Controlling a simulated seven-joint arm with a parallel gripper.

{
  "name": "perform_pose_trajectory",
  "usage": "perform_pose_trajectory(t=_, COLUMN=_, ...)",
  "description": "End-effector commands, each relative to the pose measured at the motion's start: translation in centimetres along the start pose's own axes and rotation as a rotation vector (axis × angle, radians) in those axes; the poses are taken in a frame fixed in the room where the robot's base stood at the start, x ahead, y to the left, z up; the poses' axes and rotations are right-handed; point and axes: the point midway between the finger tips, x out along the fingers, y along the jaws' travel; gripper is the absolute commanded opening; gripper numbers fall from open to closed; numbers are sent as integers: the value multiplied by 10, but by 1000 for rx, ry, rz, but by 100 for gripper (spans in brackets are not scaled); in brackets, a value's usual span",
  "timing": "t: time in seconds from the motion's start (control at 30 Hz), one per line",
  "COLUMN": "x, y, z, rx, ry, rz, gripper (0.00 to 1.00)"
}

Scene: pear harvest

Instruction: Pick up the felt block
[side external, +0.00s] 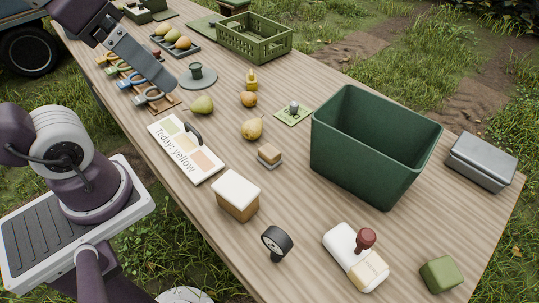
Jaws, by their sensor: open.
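A small tan block with a grey layer underneath (269,154) lies on the wooden table near its middle, left of the dark green bin; it looks like the felt block. A plain olive-green block (440,274) sits at the near right; I cannot tell its material. My gripper (162,76) reaches in from the upper left, over the far left part of the table near the coloured clips. It is open, well apart from both blocks, and its far side is hard to make out.
The tall dark green bin (343,168) stands right of the tan block. A "Today: yellow" board (179,160), a white-topped box (236,204), a round black gauge (276,240) and pears (253,128) stand around it. A grey metal box (482,161) is at the right edge.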

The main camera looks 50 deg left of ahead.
Motion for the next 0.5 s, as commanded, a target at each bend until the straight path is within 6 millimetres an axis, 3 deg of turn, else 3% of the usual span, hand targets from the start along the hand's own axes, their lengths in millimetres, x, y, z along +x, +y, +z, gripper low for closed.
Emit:
perform_pose_trajectory(t=0.17, x=-7, y=56, z=-83, rx=18, ry=194, rz=209, gripper=78)
perform_pose_trajectory(t=0.3, x=-21, y=99, z=-163, rx=-40, ry=387, rz=366, gripper=78)
perform_pose_trajectory(t=0.4, x=-31, y=119, z=-228, rx=-142, ry=538, rz=446, gripper=78)
perform_pose_trajectory(t=0.5, x=-28, y=122, z=-296, rx=-315, ry=691, rz=453, gripper=78)
